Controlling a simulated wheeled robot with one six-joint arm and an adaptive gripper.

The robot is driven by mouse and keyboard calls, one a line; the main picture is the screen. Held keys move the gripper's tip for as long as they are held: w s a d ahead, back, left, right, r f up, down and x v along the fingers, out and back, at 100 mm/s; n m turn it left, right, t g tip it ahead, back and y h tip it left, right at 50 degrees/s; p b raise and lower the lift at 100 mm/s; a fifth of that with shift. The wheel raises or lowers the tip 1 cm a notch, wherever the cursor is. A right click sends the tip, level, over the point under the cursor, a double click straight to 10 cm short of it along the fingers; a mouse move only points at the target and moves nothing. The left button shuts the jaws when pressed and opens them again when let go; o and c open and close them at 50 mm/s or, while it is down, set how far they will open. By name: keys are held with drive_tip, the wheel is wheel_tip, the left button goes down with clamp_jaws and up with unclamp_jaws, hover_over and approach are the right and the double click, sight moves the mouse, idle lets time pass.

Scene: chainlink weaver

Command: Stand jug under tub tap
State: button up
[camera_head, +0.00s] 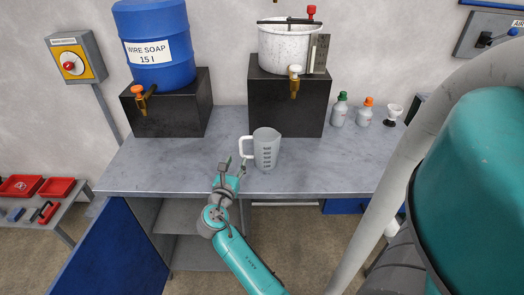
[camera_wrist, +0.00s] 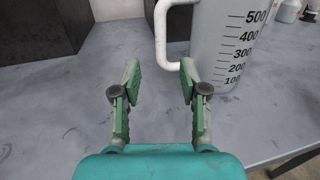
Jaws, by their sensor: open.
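The jug (camera_head: 266,149) is a grey-white measuring jug with dark marks and a white handle at its left. It stands upright on the grey worktop, in front of the black block that bears the white tub (camera_head: 284,47). The tub's tap (camera_head: 294,82) is brass with a pale handle and hangs over the block's front, above and behind the jug. My gripper (camera_head: 226,170) is open and empty at the worktop's front, left of the jug. In the wrist view the gripper (camera_wrist: 160,82) has its right finger near the handle (camera_wrist: 161,40) of the jug (camera_wrist: 222,45).
A blue wire soap barrel (camera_head: 155,45) with an orange-handled tap (camera_head: 140,95) stands on another black block (camera_head: 172,110) at the left. The worktop (camera_head: 175,165) left of the jug is clear.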

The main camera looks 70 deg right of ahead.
sight(241, 152)
drive_tip(key=shift+w+d, duration=0.2)
drive_tip(key=shift+d, duration=0.95)
drive_tip(key=shift+w+d, duration=0.2)
drive_tip(key=shift+d, duration=0.9)
drive_tip(key=shift+w+d, duration=0.2)
drive_tip(key=shift+d, duration=0.95)
clamp_jaws()
